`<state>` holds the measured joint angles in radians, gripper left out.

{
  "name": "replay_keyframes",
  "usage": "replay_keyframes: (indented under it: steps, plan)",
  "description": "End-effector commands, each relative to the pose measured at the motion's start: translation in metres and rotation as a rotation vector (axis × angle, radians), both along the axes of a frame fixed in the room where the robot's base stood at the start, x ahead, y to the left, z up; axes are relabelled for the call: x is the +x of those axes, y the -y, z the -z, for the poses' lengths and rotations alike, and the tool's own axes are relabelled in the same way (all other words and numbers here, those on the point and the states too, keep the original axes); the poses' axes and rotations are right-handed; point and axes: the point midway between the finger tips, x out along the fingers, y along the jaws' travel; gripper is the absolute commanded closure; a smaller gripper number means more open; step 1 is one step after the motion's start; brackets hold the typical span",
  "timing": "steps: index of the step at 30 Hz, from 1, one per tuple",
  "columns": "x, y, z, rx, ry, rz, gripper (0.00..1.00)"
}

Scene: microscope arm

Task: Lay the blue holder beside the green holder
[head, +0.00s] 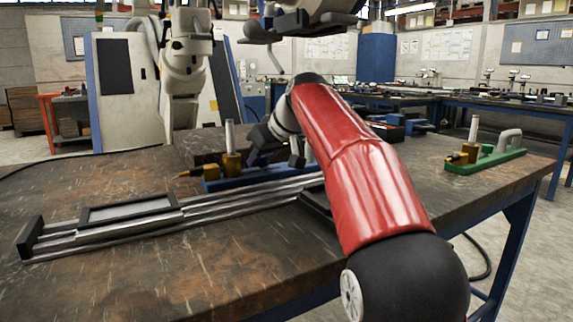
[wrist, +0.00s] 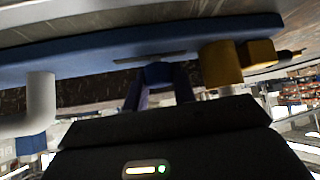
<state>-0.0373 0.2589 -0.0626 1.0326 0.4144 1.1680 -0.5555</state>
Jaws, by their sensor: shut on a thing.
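The blue holder (head: 232,182) is a long blue bar with a gold clamp block and a grey upright pin at its left end. It is just behind the metal rail, and my arm hides part of it. My gripper (head: 279,158) is at the bar. In the wrist view, the bar (wrist: 110,52) spans the top, with a pale handle at left and the gold block at right. My gripper (wrist: 160,88) is shut on the holder between them. I cannot tell whether the bar touches the table. The green holder (head: 487,162) stands upright at the table's right end, apart from my gripper.
A metal rail (head: 120,228) with a framed plate lies along the table's left half. The brown tabletop (head: 440,178) is bare left of the green holder. Dark and blue parts (head: 400,125) sit at the back edge. A white robot arm (head: 185,60) stands behind.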

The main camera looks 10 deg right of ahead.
Motion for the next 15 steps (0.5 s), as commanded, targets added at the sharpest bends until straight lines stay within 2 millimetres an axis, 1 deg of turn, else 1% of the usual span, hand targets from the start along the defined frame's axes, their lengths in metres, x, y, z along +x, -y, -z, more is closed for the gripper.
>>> replay_keyframes:
  steps: [8,15]
  plan:
    - [0.000,0.000,-0.006,0.001,0.005,0.001,1.00]
    - [0.000,0.000,-0.021,0.001,0.005,0.001,1.00]
